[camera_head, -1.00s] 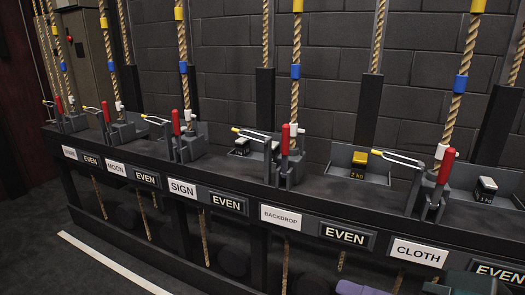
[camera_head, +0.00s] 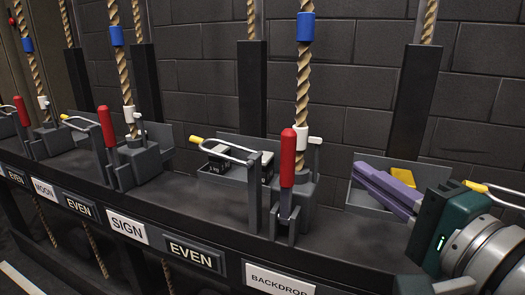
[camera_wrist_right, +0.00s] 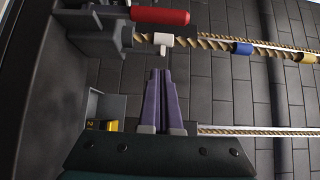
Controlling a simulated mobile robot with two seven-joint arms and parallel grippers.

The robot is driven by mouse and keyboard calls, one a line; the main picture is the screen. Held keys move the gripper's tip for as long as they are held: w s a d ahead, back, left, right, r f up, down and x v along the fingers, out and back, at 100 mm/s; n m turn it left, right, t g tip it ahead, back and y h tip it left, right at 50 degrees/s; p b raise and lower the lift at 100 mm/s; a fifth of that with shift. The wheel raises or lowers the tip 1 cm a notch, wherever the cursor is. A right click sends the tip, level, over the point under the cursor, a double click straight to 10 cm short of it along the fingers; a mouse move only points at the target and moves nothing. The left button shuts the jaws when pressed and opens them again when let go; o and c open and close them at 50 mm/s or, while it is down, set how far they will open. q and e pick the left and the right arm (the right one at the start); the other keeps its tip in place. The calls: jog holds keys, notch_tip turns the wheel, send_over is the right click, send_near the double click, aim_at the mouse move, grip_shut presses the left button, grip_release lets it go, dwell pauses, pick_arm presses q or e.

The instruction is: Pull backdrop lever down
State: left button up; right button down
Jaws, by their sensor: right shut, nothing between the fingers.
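The backdrop lever (camera_head: 287,160) has a red handle and stands upright above the sign reading BACKDROP (camera_head: 280,280). In the right wrist view its red handle (camera_wrist_right: 160,16) lies across the top. My right gripper (camera_head: 362,170) has purple fingers, shut and empty, to the right of the lever and apart from it. The fingers also show in the right wrist view (camera_wrist_right: 162,74), pointing toward a white collar (camera_wrist_right: 163,39) on the rope. My left gripper is not in view.
A rope (camera_head: 303,85) with a blue band rises behind the lever. A yellow-tipped metal loop (camera_head: 225,150) sticks out left of it. A tray with dark weights (camera_head: 218,157) is behind. A yellow weight (camera_head: 403,177) sits in the tray behind my gripper. The sign lever (camera_head: 107,127) stands further left.

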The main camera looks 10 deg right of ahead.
aim_at(287, 181)
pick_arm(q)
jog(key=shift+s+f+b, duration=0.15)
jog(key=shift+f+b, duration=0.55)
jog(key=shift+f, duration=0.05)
pick_arm(e)
jog(key=w+a, duration=0.5)
jog(key=w, duration=0.2)
jog(key=shift+w+a, duration=0.15)
jog(key=shift+w, duration=0.15)
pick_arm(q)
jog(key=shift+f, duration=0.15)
pick_arm(e)
jog(key=shift+s+f, duration=0.1)
pick_arm(q)
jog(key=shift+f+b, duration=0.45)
jog(key=shift+b, duration=0.2)
pick_arm(e)
jog(key=shift+s+a+n+t, duration=0.2)
jog(key=shift+s+n+t, duration=0.1)
jog(key=shift+n, duration=0.1)
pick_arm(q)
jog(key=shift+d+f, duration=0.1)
